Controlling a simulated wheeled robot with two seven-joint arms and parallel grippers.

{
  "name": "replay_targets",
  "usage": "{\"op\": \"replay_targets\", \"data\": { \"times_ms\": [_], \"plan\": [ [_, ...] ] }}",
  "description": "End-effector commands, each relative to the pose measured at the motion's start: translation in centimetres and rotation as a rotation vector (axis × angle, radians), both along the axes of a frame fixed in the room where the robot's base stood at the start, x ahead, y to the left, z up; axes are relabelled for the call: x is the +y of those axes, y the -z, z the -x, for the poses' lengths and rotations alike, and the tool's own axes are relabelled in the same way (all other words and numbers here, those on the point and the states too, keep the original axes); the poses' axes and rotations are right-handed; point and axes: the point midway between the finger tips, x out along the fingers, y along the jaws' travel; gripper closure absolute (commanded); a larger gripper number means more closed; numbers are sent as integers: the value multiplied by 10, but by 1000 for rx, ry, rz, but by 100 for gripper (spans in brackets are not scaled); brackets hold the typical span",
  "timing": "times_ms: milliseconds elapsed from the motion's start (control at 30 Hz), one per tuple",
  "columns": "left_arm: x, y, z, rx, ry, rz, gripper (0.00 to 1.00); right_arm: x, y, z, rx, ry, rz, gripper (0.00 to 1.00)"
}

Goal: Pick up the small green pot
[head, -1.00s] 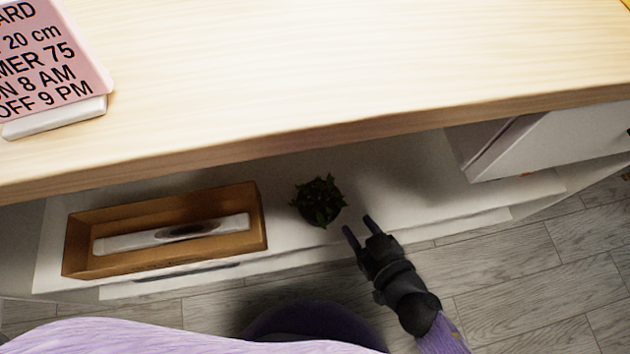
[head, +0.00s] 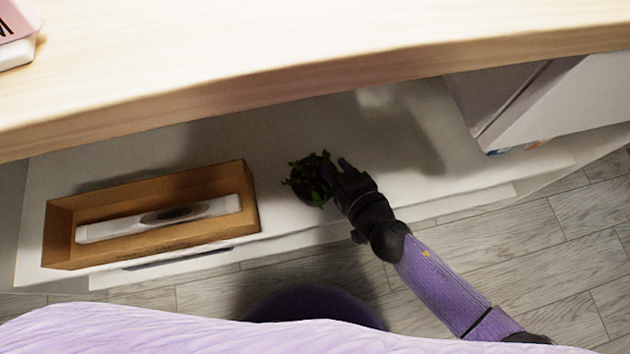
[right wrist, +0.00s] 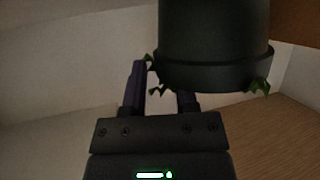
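The small green pot shows in the right wrist view (right wrist: 213,45) as a dark green body with a rim and leaves sticking out below it. In the head view its leafy plant (head: 309,180) stands on the white shelf, and the foliage hides most of the pot. My right gripper (head: 336,170) is at the plant's right side, its fingers reaching to the leaves. In the right wrist view the fingers (right wrist: 162,92) are apart. One is left of the pot and the other is partly hidden behind it. Whether they touch it I cannot tell. My left gripper is not in view.
A brown open box (head: 250,190) with a white item (head: 155,217) inside stands left of the plant. The wooden tabletop (head: 300,60) overhangs the shelf (head: 400,190). A white box-like unit (head: 560,100) is at the right. The shelf right of the plant is clear.

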Motion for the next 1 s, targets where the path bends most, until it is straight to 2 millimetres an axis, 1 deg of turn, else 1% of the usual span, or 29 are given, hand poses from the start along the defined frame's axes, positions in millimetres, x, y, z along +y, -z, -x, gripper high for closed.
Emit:
{"op": "replay_targets", "data": {
  "times_ms": [33,133,167,1000],
  "plan": [
    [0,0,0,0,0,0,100,0,0,0,0,0,0,76],
    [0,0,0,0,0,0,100,0,0,0,0,0,0,97],
    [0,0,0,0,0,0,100,0,0,0,0,0,0,100],
    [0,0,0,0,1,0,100,0,1,1,3,0,2,100]
  ]
}}
